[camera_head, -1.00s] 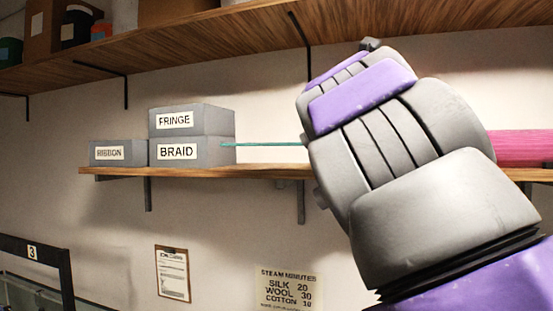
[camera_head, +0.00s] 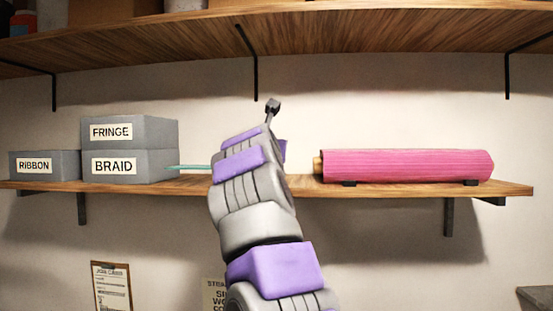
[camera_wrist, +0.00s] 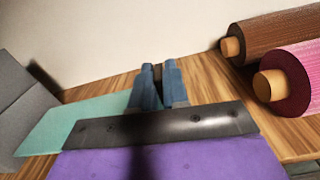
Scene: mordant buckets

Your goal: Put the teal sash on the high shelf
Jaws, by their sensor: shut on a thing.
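The teal sash (camera_head: 188,167) shows in the head view as a thin strip just above the lower of two shelves, right of the BRAID box. My arm hides its right part. In the wrist view the sash (camera_wrist: 85,118) is a flat teal band running from beside a grey box to my gripper (camera_wrist: 160,72). The blue fingers are close together and shut on the sash; the exact grip is partly hidden. Whether the sash touches the board or hovers just over it, I cannot tell. In the head view my arm hides the gripper.
The lower wooden shelf (camera_head: 410,190) holds grey boxes (camera_head: 148,133) at left and a pink roll (camera_head: 405,165) at right. A brown roll (camera_wrist: 275,45) lies behind the pink one. An upper shelf (camera_head: 400,27) on black brackets hangs above.

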